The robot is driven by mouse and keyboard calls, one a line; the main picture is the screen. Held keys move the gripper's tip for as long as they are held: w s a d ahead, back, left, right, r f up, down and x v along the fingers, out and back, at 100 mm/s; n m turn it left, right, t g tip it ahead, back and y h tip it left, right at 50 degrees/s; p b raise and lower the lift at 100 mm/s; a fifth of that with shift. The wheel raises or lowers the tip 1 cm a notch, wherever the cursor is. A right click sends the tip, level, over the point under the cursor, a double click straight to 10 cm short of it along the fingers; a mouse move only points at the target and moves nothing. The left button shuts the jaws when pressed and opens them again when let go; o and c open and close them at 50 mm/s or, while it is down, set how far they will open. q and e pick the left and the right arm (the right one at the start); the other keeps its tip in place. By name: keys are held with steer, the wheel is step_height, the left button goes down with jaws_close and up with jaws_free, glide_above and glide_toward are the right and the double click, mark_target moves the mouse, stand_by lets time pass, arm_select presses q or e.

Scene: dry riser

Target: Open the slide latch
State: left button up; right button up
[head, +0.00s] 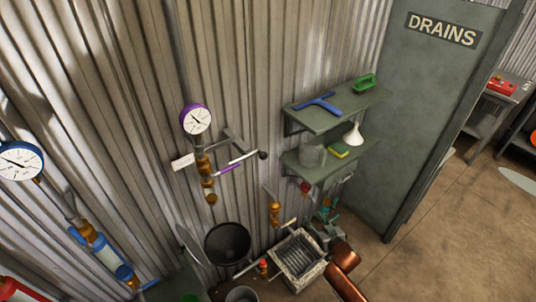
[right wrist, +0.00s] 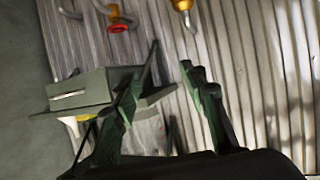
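I cannot clearly make out a slide latch in either view. The grey-green panel marked DRAINS (head: 420,85) stands upright at the right of the head view, and no latch shows plainly on it. My right gripper (head: 326,218) is low in front of the corrugated wall, below the shelves and left of the panel's foot. In the right wrist view its two dark green fingers (right wrist: 170,60) are spread, with only wall and shelf background between them. My left gripper is in neither view.
Two wall shelves (head: 336,112) hold a blue squeegee (head: 318,103), a white funnel (head: 353,134) and a sponge (head: 338,151). A gauge (head: 196,119) and pipework are on the corrugated wall.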

steer(key=a+r+y, duration=0.1)
steer(key=a+r, duration=0.2)
steer(key=r, duration=0.3)
steer(key=w+a+r+n+t+y+p, duration=0.1)
steer(key=a+r, duration=0.2)
steer(key=r, duration=0.4)
steer(key=a+r+y, duration=0.1)
steer(key=a+r, duration=0.1)
steer(key=r, duration=0.4)
steer(key=n+y+p, duration=0.2)
steer(key=y, duration=0.1)
glide_toward(265, 156)
steer(key=a, duration=0.1)
steer(key=shift+t, duration=0.3)
steer(key=x, duration=0.8)
steer(key=shift+w+d+f+p, duration=0.1)
steer(key=shift+d+f+p, duration=0.15)
steer(key=shift+p, duration=0.15)
jaws_close()
